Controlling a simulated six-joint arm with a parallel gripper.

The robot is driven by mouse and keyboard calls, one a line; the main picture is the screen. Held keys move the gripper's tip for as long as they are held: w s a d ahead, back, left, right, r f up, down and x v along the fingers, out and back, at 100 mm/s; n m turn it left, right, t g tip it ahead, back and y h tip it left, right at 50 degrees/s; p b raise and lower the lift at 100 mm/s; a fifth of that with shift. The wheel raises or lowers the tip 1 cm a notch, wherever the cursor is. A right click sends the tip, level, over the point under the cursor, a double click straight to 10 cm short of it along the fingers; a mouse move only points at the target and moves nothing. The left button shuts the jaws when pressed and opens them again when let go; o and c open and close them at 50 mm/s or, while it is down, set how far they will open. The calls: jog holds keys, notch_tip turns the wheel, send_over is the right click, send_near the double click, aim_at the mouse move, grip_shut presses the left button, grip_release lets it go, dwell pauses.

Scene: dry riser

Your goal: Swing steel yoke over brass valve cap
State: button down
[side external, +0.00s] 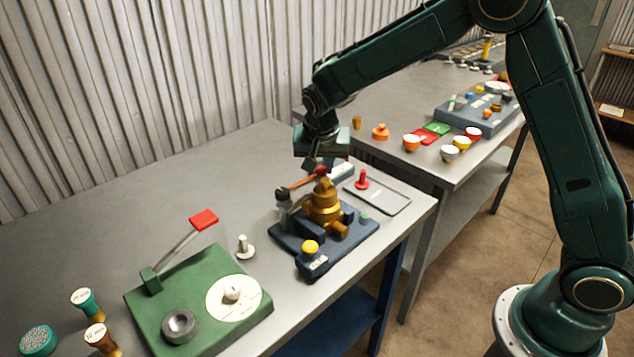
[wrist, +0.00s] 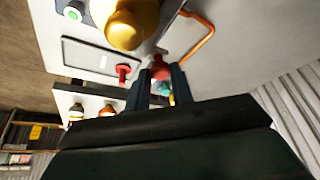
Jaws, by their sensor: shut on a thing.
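The brass valve cap (side external: 325,194) stands upright on a dark blue base (side external: 355,236); in the wrist view its rounded gold top (wrist: 130,22) is at the top, partly cut off. A bent, orange-looking rod, which I take for the yoke (side external: 302,182), runs from a grey pivot post left of the cap to a red knob (side external: 321,171). The rod also shows right of the cap in the wrist view (wrist: 203,42). My gripper (side external: 318,165) is shut on the red knob (wrist: 159,68), close above and behind the cap. Its fingers hide part of the knob.
A yellow button (side external: 310,247) is at the base's front. A grey plate with a red peg (side external: 361,179) lies to the right. A green fixture with a red-tipped lever (side external: 203,220) stands to the left. A second table behind holds several small knobs and a grey panel.

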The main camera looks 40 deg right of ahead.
jog(key=c, duration=1.2)
grip_release()
jog(key=shift+s, duration=0.1)
jog(key=shift+c, duration=0.2)
jog(key=shift+r, duration=0.1)
jog(key=v, duration=1.3)
jog(key=shift+r, duration=0.35)
jog(key=shift+s, duration=0.15)
jog(key=s+d+r+n+t+y, duration=0.1)
jog(key=s+d+r+n, duration=0.15)
jog(key=s, duration=0.45)
jog(key=s+d+r+n+y, duration=0.1)
jog(key=s+d+r+n, duration=0.15)
jog(key=s, duration=0.55)
jog(key=s+f+n+t+y, duration=0.1)
jog(key=s+n, duration=0.3)
jog(key=s, duration=1)
jog(key=shift+s+f, duration=0.2)
jog(key=shift+f, duration=0.7)
